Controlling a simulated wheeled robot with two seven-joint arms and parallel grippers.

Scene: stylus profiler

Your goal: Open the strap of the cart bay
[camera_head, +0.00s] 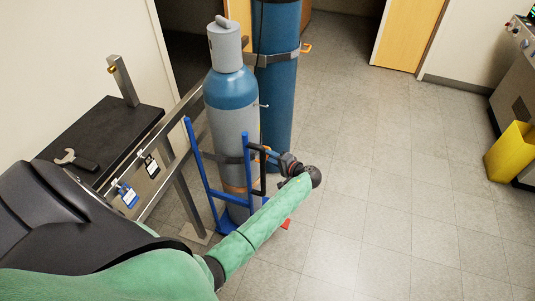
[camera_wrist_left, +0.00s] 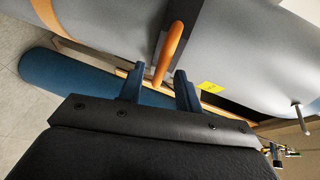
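A grey gas cylinder with a blue shoulder and grey cap (camera_head: 230,90) stands upright on a blue hand cart (camera_head: 203,175). A dark strap (camera_head: 228,159) crosses its body; in the left wrist view the strap (camera_wrist_left: 183,14) runs across the grey surface, with an orange lever (camera_wrist_left: 172,48) on it. My left gripper (camera_head: 270,155) is at the cylinder's right side. In the left wrist view its two blue fingers (camera_wrist_left: 159,72) are apart, with the lever's end between them and gaps visible. My right gripper is not in view.
A second blue cylinder (camera_head: 277,105) stands behind, held by a grey strap (camera_head: 278,58) with an orange lever (camera_head: 306,47). A black bench (camera_head: 105,130) with a wrench (camera_head: 72,158) and a metal rail is at left. A yellow bin (camera_head: 510,153) stands far right. The floor between is clear.

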